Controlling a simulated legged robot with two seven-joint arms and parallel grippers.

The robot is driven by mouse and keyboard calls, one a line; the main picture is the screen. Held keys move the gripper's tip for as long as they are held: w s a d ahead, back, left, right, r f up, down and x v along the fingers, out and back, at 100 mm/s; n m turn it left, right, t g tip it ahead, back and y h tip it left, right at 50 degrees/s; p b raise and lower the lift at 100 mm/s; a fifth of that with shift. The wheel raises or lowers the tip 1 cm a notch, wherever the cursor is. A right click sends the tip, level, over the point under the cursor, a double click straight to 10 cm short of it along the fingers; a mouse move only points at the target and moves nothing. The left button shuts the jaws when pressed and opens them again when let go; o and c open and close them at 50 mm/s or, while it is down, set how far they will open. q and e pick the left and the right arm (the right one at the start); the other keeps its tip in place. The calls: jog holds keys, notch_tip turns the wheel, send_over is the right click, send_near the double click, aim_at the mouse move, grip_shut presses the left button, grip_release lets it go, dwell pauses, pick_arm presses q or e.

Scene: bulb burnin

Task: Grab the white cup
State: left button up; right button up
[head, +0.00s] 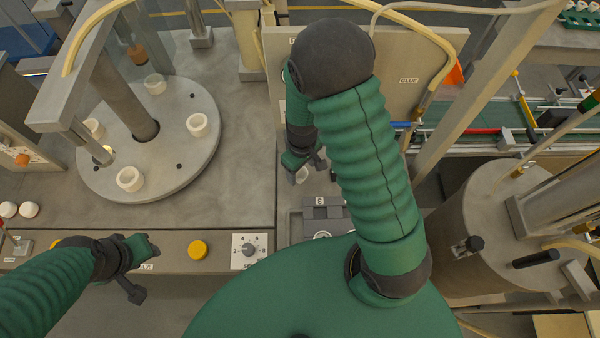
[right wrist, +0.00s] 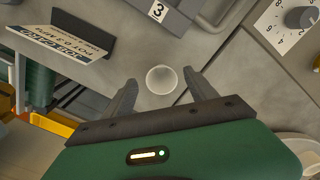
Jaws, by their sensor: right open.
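A small white cup (right wrist: 162,80) stands on the grey worktop in the right wrist view, between the fingertips of my right gripper (right wrist: 160,79). The fingers are open, with a gap on both sides of the cup. In the head view the cup (head: 302,175) is partly hidden below my right gripper (head: 304,163). My left gripper (head: 143,269) is at the lower left in front of the bench's front panel, with its fingers apart and nothing between them.
A round grey turntable (head: 180,165) at the left carries several white cups. A block marked 3 (right wrist: 165,12) and a small sign (right wrist: 62,48) stand near the cup. A yellow button (head: 198,249) and a dial (head: 249,250) are on the front panel. A grey cylinder (head: 470,230) stands right.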

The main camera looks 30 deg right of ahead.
jog(key=shift+w+d+f, duration=0.1)
jog(key=shift+w+f, duration=0.1)
jog(key=shift+f, duration=0.4)
jog(key=shift+w+d+f, duration=0.1)
jog(key=shift+w+f, duration=0.1)
jog(key=shift+f, duration=0.4)
jog(key=shift+w, duration=0.15)
jog(key=shift+a+r, duration=0.1)
jog(key=shift+a, duration=0.25)
jog(key=shift+c, duration=1)
jog(key=shift+s+a+r, duration=0.15)
jog(key=shift+s+a, duration=0.05)
jog(key=shift+s, duration=0.15)
jog(key=c, duration=0.5)
jog(key=shift+w+d, duration=0.15)
jog(key=shift+d, duration=0.05)
jog(key=c, duration=0.6)
jog(key=shift+c, duration=0.2)
